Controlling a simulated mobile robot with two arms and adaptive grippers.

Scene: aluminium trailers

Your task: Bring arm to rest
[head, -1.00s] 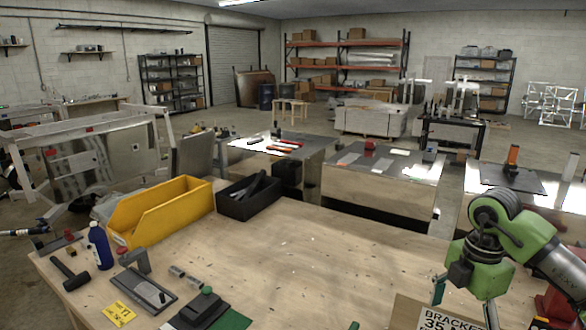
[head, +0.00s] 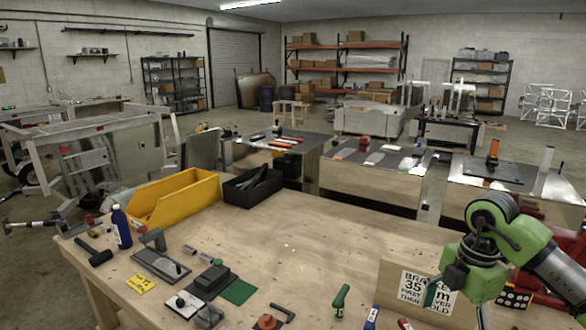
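My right arm, green and grey, comes in at the right edge of the head view. Its gripper (head: 455,296) hangs over the right side of the wooden workbench (head: 290,245), in front of a board with a black-lettered sign (head: 428,290). One teal finger shows, and the rest is hidden by the wrist or cut off by the lower edge. I cannot tell whether it is open or shut, or whether it touches the board. My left gripper is not in view.
A yellow bin (head: 175,200) and a black bin (head: 252,186) stand at the bench's back left. A blue bottle (head: 121,227), a black mallet (head: 95,251) and a green-handled tool (head: 341,298) lie or stand nearer. The bench's middle is clear. More worktables stand behind.

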